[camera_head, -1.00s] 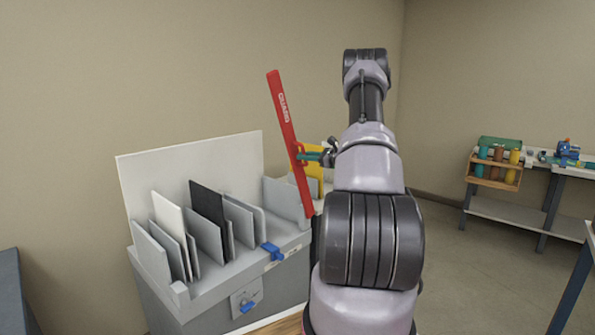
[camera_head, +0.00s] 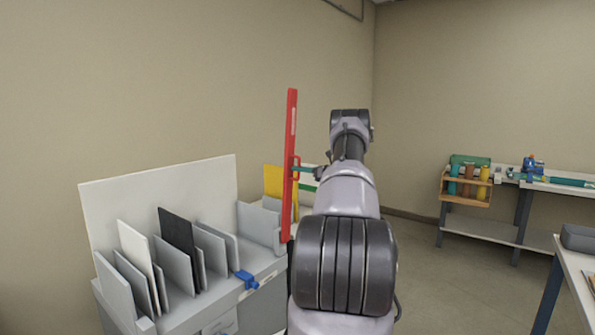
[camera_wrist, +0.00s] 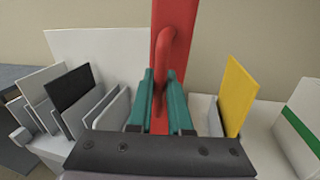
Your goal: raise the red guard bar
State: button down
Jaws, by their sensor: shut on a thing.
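The red guard bar (camera_head: 289,140) stands nearly upright in the head view, at the right end of the grey slotted rack. In the wrist view the bar (camera_wrist: 160,120) runs up the middle, with its red loop handle (camera_wrist: 177,45) toward the camera. My gripper (camera_head: 297,169) reaches the bar's handle from the right. In the wrist view its teal fingers (camera_wrist: 160,90) lie on both sides of the handle and are shut on it.
The grey rack (camera_head: 180,310) holds several upright grey, white and black panels. A blue latch (camera_head: 246,279) sits on its front edge. A yellow panel (camera_wrist: 238,95) stands right of the bar. A workbench (camera_head: 480,228) with bottles is at the far right; floor between is clear.

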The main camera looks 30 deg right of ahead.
jog(key=shift+d, duration=0.3)
jog(key=c, duration=0.8)
grip_release()
jog(key=shift+f, duration=0.1)
jog(key=shift+c, duration=0.2)
jog(key=shift+w, duration=0.1)
jog(key=v, duration=1.1)
jog(key=shift+f, duration=0.1)
